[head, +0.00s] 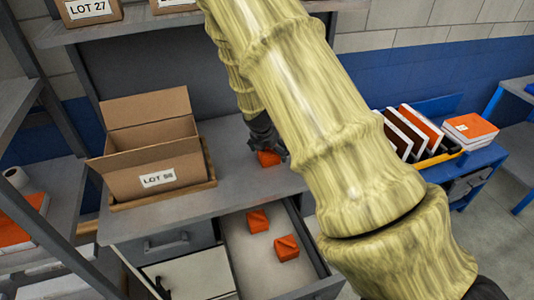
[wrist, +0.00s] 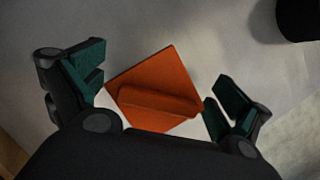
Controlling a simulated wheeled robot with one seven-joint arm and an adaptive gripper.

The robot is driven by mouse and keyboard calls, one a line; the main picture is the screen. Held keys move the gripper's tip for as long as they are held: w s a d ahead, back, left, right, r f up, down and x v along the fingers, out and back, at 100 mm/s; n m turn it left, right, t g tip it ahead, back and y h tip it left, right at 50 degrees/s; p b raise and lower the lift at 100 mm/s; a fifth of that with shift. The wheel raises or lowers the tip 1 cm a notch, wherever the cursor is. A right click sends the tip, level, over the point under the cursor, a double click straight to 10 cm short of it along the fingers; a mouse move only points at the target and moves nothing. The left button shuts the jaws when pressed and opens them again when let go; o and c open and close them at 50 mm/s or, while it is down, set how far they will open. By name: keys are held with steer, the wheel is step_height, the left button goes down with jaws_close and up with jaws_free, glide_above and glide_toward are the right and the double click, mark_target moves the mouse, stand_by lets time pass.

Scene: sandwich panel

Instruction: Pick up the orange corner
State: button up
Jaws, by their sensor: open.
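An orange corner (head: 268,158) lies on the grey bench top, partly hidden by my gripper in the head view. In the wrist view the same orange corner (wrist: 155,90) sits between my open fingers, with a raised ridge across it. My gripper (wrist: 155,95) is open, one finger on each side of the piece, and a small gap shows on both sides. In the head view my gripper (head: 267,142) is just above the piece. Two more orange corners, one (head: 258,221) behind the other (head: 286,248), lie in the open drawer (head: 240,272).
A cardboard box (head: 155,160) marked LOT 58 stands in a shallow tray (head: 165,199) left of my gripper. A shelf with boxes (head: 90,12) hangs above. Bare bench top lies around the piece.

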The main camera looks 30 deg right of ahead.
steer(key=shift+d+f, duration=0.15)
steer(key=shift+f, duration=0.2)
steer(key=shift+c, duration=0.2)
steer(key=c, duration=0.8)
steer(key=shift+w+r, duration=0.1)
